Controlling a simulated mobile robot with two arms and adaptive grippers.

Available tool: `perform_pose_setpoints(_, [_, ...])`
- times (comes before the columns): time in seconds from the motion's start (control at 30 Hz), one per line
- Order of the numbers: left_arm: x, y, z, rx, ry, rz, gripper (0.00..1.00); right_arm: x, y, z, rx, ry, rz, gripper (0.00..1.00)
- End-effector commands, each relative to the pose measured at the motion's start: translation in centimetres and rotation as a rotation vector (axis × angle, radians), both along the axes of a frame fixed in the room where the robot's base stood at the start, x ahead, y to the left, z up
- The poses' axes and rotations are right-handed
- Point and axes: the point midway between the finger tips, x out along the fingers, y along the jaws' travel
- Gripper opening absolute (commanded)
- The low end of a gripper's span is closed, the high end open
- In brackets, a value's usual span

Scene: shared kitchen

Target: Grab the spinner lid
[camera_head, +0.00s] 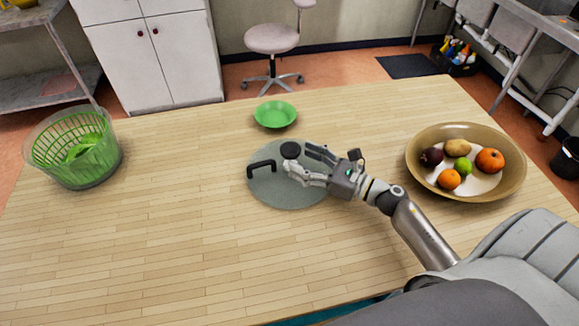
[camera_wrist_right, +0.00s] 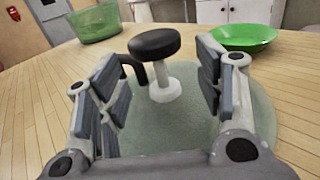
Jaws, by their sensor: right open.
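The spinner lid (camera_head: 285,192) is a round, grey-green translucent disc lying flat on the wooden table. It has a black round knob (camera_head: 290,149) on a white stem and a black bracket-shaped handle (camera_head: 261,167). My right gripper (camera_head: 305,164) is over the lid, open, with its fingers pointing at the knob. In the right wrist view the knob (camera_wrist_right: 155,43) and its white stem (camera_wrist_right: 164,86) stand just ahead, between the two open fingers (camera_wrist_right: 160,85). I cannot tell whether a finger touches them. My left gripper is not in view.
A green salad spinner basket in a clear bowl (camera_head: 75,150) stands at the table's left. A green plate (camera_head: 275,114) lies behind the lid. A wide bowl of fruit (camera_head: 425,178) is at the right. The table (camera_head: 150,235) is clear in front and left of the lid.

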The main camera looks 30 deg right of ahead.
Motion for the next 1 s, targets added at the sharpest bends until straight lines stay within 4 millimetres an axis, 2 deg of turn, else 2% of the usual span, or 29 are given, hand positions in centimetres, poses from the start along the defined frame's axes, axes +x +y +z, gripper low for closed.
perform_pose_setpoints(0.03, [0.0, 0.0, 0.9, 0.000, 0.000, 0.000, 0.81, 0.6, 0.4, 0.7, 0.002, -0.002, 0.000, 0.62])
perform_pose_setpoints(0.17, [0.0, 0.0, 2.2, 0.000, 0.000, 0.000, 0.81, 2.0, 1.5, 0.9, 0.004, -0.002, -0.001, 0.62])
perform_pose_setpoints(0.33, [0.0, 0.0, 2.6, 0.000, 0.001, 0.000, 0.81, 3.4, 2.3, 0.5, 0.001, 0.000, -0.001, 0.62])
perform_pose_setpoints(0.63, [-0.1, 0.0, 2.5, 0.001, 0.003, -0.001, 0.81, 3.6, 2.5, 0.3, 0.001, -0.001, 0.000, 0.60])
perform_pose_setpoints(1.0, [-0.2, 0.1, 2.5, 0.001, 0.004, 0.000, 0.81, 3.6, 2.5, 0.3, 0.000, 0.000, 0.000, 0.13])
